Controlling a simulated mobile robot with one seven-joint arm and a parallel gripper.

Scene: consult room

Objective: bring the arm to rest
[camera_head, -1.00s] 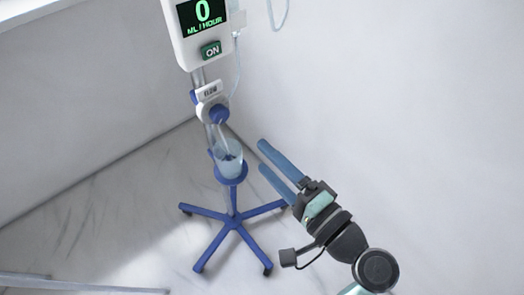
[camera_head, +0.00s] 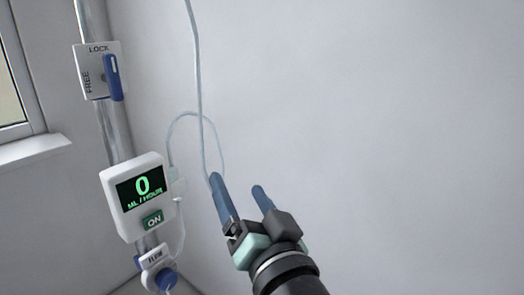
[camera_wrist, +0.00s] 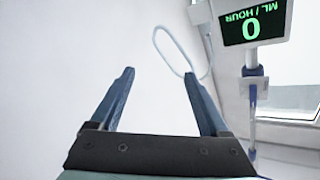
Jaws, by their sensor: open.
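My gripper (camera_head: 238,182) is raised in front of the pale wall, its two blue fingers apart and nothing between them. In the wrist view my gripper (camera_wrist: 160,82) shows the same open fingers against the wall. The infusion pump (camera_head: 128,206) is to the left of my gripper, on a pole. Its screen reads 0 ML/HOUR above a green ON button (camera_head: 153,220). The pump also shows upside down at the upper right of the wrist view (camera_wrist: 226,39). A thin clear tube (camera_head: 197,75) hangs close to my left finger in the picture; I cannot tell whether they touch.
A lock lever plate (camera_head: 97,72) marked LOCK and FREE sits high on the pole (camera_head: 118,135). A flow knob (camera_head: 166,278) is below the pump. A window (camera_head: 12,75) with a sill is at the far left. The right side shows only bare wall (camera_head: 410,120).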

